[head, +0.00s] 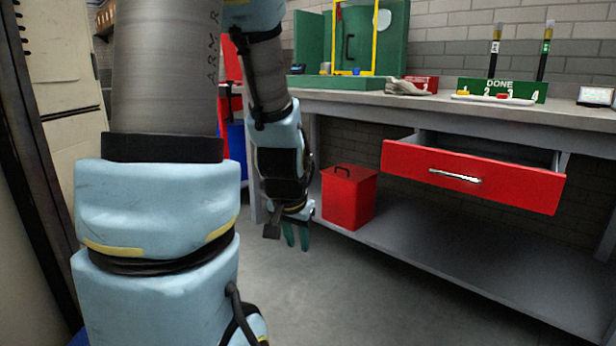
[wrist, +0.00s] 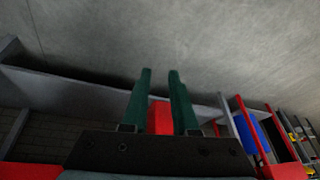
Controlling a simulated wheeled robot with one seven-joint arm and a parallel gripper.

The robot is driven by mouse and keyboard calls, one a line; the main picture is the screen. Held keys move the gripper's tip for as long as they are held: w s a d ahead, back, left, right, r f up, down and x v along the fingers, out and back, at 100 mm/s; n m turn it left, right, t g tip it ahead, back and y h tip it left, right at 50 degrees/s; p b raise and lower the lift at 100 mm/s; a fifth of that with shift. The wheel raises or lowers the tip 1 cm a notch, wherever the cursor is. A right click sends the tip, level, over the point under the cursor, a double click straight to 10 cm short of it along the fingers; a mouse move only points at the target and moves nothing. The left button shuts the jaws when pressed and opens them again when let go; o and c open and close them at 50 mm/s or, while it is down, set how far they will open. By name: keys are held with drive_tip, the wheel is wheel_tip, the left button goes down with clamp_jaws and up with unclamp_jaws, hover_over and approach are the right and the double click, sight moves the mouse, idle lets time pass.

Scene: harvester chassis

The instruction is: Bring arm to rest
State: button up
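My arm hangs in the head view, with its blue and grey links at the left and centre. My gripper (head: 296,237) points down at the end of the arm, above the grey floor and left of the red bin. In the wrist view my gripper (wrist: 160,74) shows two green fingers with a clear gap between them. Nothing is held between the fingers; a red shape far behind shows through the gap.
The workbench (head: 460,108) stands at the right, with its red drawer (head: 480,178) pulled out. A red bin (head: 348,197) stands on the lower shelf. A green DONE sign (head: 530,90) is on top. Floor (head: 330,305) in front is clear.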

drive_tip(key=s+a+r+n+g, duration=0.25)
drive_tip(key=s+a+n, duration=0.2)
drive_tip(key=s, duration=0.25)
wheel_tip(320, 180, up, 27)
drive_tip(key=p, duration=2.8)
drive_tip(key=shift+w+m+y, duration=0.35)
drive_tip(key=shift+m+y, duration=0.05)
drive_tip(key=shift+m, duration=0.05)
drive_tip(key=shift+o, duration=0.4)
drive_tip(key=shift+f, duration=0.1)
